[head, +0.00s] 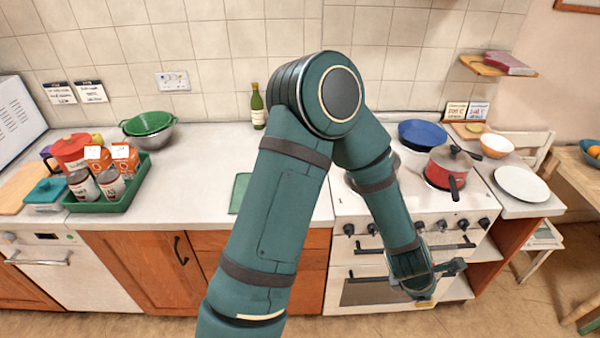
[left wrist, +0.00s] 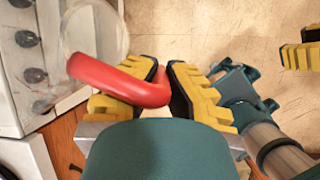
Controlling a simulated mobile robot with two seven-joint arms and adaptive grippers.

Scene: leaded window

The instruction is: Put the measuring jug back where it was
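In the left wrist view, the measuring jug (left wrist: 95,28) is a clear vessel, partly cut off, with a thick red handle (left wrist: 108,78). My left gripper (left wrist: 162,75) has its yellow-padded fingers closed on that handle. In the head view, my left arm arches over the counter, and my left gripper (head: 424,300) hangs in front of the white stove, with one yellow fingertip showing. I cannot make out the jug there. Yellow finger pads at the right edge of the left wrist view seem to be my right gripper (left wrist: 300,54). They are cut off, so its opening is unclear.
The stove (head: 350,222) has a red pot (head: 440,174) and a blue pan (head: 422,132) on top. A green tray (head: 122,197) of cans and boxes stands on the left counter (head: 190,190). A white plate (head: 521,184) lies at right. My arm hides part of the counter.

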